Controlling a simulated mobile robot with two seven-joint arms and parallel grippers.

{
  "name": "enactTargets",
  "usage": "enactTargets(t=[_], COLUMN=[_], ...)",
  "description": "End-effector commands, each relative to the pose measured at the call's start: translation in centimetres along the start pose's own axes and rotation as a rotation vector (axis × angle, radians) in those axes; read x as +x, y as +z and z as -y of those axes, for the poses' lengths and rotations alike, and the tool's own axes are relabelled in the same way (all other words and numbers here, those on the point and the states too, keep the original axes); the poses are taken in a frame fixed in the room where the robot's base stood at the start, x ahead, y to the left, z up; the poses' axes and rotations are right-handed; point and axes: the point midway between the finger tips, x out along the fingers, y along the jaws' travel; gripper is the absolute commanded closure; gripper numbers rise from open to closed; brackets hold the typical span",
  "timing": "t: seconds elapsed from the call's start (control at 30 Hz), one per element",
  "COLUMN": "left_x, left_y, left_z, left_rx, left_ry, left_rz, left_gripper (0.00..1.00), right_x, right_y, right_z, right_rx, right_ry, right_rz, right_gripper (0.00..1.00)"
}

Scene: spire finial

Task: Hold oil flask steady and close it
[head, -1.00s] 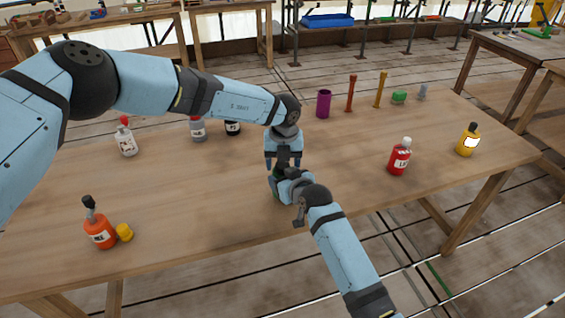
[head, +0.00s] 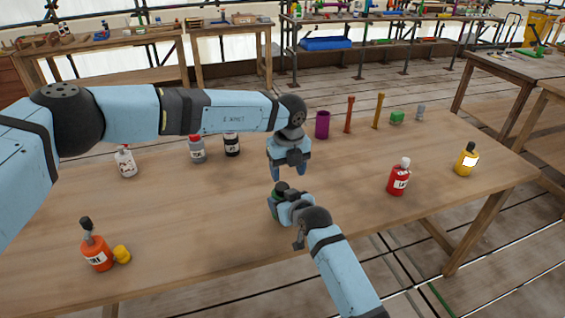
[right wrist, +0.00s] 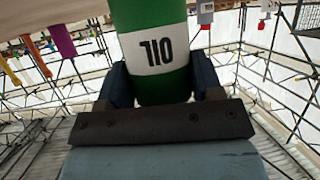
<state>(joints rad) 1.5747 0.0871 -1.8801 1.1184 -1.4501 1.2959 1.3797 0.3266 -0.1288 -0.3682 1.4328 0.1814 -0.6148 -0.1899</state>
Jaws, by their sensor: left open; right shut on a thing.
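The green oil flask (head: 285,195) stands near the front middle of the table, mostly hidden by my right gripper in the head view. A dark piece (head: 281,187), which looks like its cap, sits on top. In the right wrist view the flask (right wrist: 150,18) fills the space between the fingers, its white OIL label upside down. My right gripper (head: 277,206) is shut on the flask; its fingers also show in the right wrist view (right wrist: 155,88). My left gripper (head: 291,174) is open and empty, fingers down, a little above the flask top and apart from it.
An orange bottle (head: 97,254) and a yellow piece (head: 122,254) are at front left. White (head: 125,163), grey (head: 197,152) and black (head: 232,145) bottles stand behind. A purple cup (head: 322,125) is at the back; red (head: 399,181) and yellow (head: 466,160) bottles are right.

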Motion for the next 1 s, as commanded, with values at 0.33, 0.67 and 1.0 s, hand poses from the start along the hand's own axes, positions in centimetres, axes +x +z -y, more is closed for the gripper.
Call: enactTargets(t=[0.33, 0.67, 1.0], left_x=[-2.1, -2.0, 2.0], left_y=[1.3, 1.3, 1.3], left_z=[-0.9, -0.9, -1.0], left_rx=[-0.339, -0.346, -0.346], left_ry=[-0.004, -0.003, -0.001], left_rz=[0.017, 0.018, 0.016], left_gripper=[0.39, 0.39, 0.39], right_x=[0.0, 0.0, 0.0], right_y=[-0.1, -0.1, -0.1], right_z=[0.0, 0.0, 0.0], right_rx=[0.000, 0.000, 0.000], right_ry=[0.000, 0.000, 0.000], right_rz=[-0.001, -0.001, -0.001], right_gripper=[1.00, 1.00, 1.00])
